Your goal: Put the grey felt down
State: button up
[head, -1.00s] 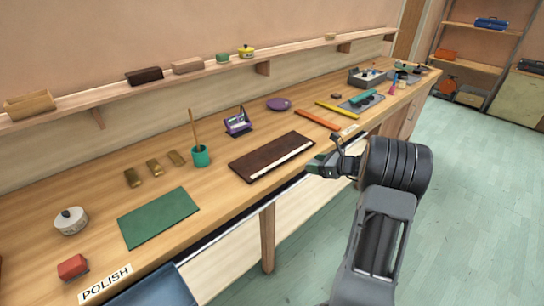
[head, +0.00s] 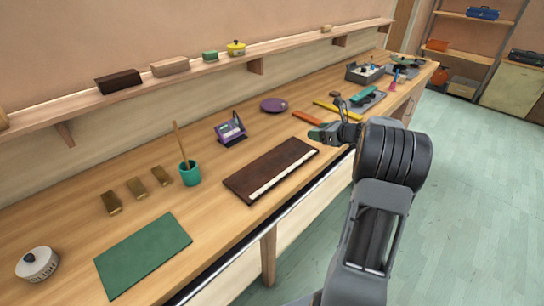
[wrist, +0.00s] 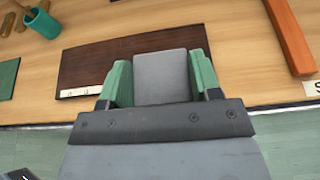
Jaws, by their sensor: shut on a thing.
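The grey felt (wrist: 162,77) is a flat-faced grey block between the two green fingers of my gripper (wrist: 161,84) in the wrist view. The fingers touch its left and right sides, so the gripper is shut on it. In the wrist view it appears over a dark brown board (wrist: 80,72) with a pale strip along one edge. In the head view my gripper (head: 326,134) is near the bench's front edge, by the right end of that board. I cannot make out the felt in the head view.
On the wooden bench (head: 75,215) are a green mat (head: 143,254), a teal cup (head: 190,173) with a stick, several brass blocks, a white pot (head: 38,263) and an orange bar (head: 306,118). A grey tray (head: 365,74) stands at the far end. Bare wood lies behind the board.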

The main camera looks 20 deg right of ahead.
jog(key=w+a+f, duration=0.2)
jog(key=a+f, duration=0.2)
jog(key=a, duration=0.5)
send_over(280, 167)
jog(key=f, duration=0.4)
jog(key=shift+s+d+f+p, duration=0.1)
jog(key=shift+d+f+p, duration=0.2)
jog(key=shift+d, duration=0.05)
jog(key=f, duration=0.1)
jog(key=a+f, duration=0.1)
jog(key=f, duration=0.1)
jog(key=shift+f+p, duration=0.3)
jog(key=shift+f, duration=0.25)
jog(key=shift+f, duration=0.15)
jog(key=o, duration=1)
jog(key=shift+c, duration=0.2)
